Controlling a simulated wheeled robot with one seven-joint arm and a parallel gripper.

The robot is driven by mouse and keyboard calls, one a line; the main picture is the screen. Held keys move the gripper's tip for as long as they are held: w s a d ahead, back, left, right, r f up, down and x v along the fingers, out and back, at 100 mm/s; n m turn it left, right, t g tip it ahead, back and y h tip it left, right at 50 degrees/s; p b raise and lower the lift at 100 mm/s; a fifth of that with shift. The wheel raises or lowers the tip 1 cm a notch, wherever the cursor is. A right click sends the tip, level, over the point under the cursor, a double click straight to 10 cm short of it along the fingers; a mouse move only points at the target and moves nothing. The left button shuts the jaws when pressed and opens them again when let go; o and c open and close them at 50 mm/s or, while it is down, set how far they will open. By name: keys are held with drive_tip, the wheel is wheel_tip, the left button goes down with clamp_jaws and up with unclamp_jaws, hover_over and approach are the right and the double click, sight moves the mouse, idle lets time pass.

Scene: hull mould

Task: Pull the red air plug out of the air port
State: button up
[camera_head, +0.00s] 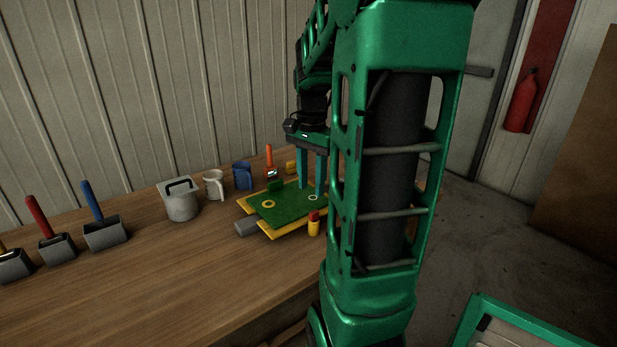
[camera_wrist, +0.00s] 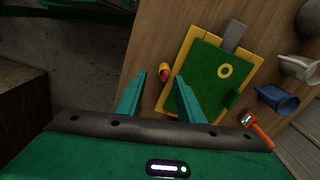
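The red air plug (camera_head: 314,215) sits on top of a short yellow cylinder (camera_head: 314,229), at the near right edge of the green mould board (camera_head: 285,208) with its yellow rim. No contact with the plug shows. My arm hides the board's right end in the head view.
A grey block (camera_head: 246,228) lies at the board's near left edge. A blue jug (camera_head: 242,176), white jug (camera_head: 214,186), lidded grey pot (camera_head: 181,203) and orange-handled tool (camera_head: 269,160) stand behind and left. Grey scoops (camera_head: 104,232) are far left. The front table is clear.

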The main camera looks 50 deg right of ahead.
sight(313, 211)
drive_tip(key=d+f, duration=0.1)
drive_tip(key=f, duration=0.2)
drive_tip(key=w+d+f+m, duration=0.1)
drive_tip(key=f, duration=0.3)
drive_tip(key=d+f+m, duration=0.1)
drive_tip(key=f, duration=0.3)
drive_tip(key=shift+w+d+f, duration=0.1)
drive_tip(key=shift+w+d, duration=0.15)
drive_tip(key=shift+w, duration=0.15)
drive_tip(key=c, duration=0.9)
clamp_jaws()
